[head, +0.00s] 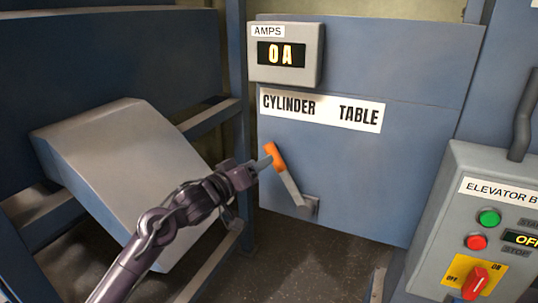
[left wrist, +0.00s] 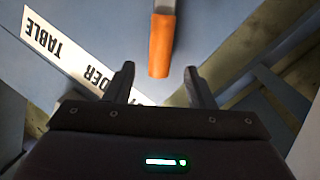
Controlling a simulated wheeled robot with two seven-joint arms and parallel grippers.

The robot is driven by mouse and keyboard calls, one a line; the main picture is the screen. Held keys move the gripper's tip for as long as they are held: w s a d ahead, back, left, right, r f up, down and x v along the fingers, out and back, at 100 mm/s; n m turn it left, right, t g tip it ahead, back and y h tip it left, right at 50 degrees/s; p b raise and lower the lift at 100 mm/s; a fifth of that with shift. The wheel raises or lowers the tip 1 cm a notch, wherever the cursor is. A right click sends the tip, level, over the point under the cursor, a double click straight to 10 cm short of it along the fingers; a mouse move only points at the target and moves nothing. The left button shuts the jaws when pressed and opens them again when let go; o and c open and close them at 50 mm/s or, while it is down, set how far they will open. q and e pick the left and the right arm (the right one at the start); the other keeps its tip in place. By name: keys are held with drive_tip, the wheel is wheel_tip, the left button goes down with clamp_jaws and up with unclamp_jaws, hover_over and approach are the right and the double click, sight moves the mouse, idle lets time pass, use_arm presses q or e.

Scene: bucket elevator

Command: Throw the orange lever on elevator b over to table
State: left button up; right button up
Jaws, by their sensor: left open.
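The lever's orange handle (head: 274,154) sits on a grey arm that leans up and left from its pivot (head: 309,206) on the blue panel. It points toward the word CYLINDER on the white CYLINDER / TABLE label (head: 322,109). My left gripper (head: 262,164) is open at the handle's left side. In the left wrist view, the handle (left wrist: 161,46) reaches down from the top, its end appearing between the tips of my left gripper (left wrist: 158,78). Neither finger visibly touches it. My right gripper is out of view.
An AMPS display (head: 286,54) reading 0A is above the label. At the right, the ELEVATOR B control box (head: 455,205) has a green button, a red button and a red rotary switch (head: 475,283). A grey sloped chute (head: 120,175) and blue frame bars lie at left.

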sight(287, 178)
use_arm(q)
drive_tip(key=p+x, duration=0.1)
drive_tip(key=x, duration=0.4)
drive_tip(key=shift+w+d, duration=0.15)
drive_tip(key=shift+w, duration=0.15)
drive_tip(key=shift+c, duration=0.2)
clamp_jaws()
